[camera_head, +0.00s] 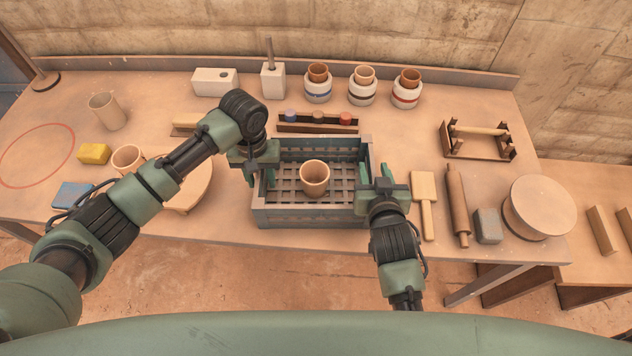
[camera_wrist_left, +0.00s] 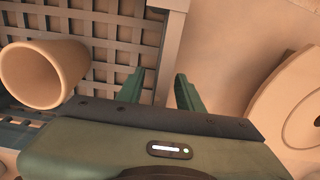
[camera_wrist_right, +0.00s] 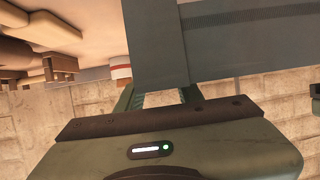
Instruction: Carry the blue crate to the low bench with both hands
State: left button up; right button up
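The blue crate (camera_head: 310,215), a slatted grey-blue box, appears to sit level on the workbench near its front edge. A terracotta cup (camera_head: 314,178) stands inside on the lattice floor; it also shows in the left wrist view (camera_wrist_left: 42,74). My left gripper (camera_head: 262,178) is at the crate's left end wall. In the left wrist view its fingers (camera_wrist_left: 160,92) are apart, with the wall's rim (camera_wrist_left: 168,45) between them. My right gripper (camera_head: 372,182) is at the right end wall. In the right wrist view its fingers (camera_wrist_right: 158,97) are apart near the crate wall (camera_wrist_right: 158,45). The low bench (camera_head: 590,180) is at the far right.
Wooden blocks (camera_head: 603,229) stand on the low bench.

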pick_arm(q)
jog(key=shift+f, duration=0.6)
pick_arm(e)
jog(key=shift+w+f, duration=0.2)
jog(key=shift+w, duration=0.4)
pick_arm(q)
grip_shut()
pick_arm(e)
grip_shut()
pick_arm(q)
jog(key=shift+r, duration=0.1)
